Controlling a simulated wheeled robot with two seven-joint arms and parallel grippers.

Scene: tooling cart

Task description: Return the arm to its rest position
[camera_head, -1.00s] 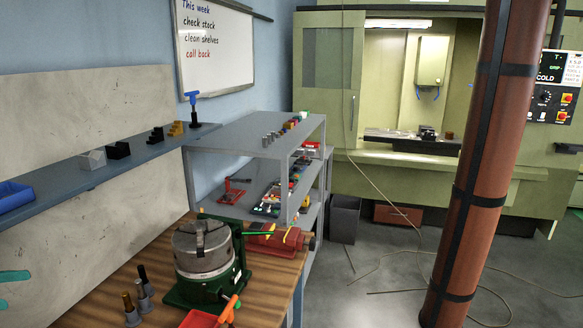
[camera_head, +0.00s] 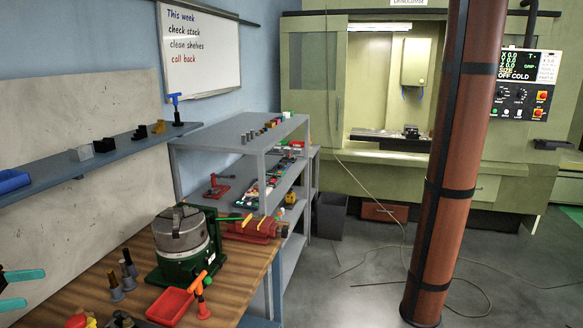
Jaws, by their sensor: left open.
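My left gripper (camera_head: 20,290) shows at the left edge of the head view, with two teal fingers spread apart and nothing between them. It is in front of the pale wall panel, left of the wooden bench (camera_head: 95,288). The rest of the left arm is out of frame. My right gripper and arm are not in view.
The bench holds a green chuck fixture (camera_head: 180,240), a red tray (camera_head: 171,306), an orange-handled tool (camera_head: 200,285) and several dark holders (camera_head: 122,275). A blue-grey wall shelf (camera_head: 60,172) runs above. A grey shelf cart (camera_head: 232,138) stands behind. Open floor lies right, beside a brown column (camera_head: 445,190).

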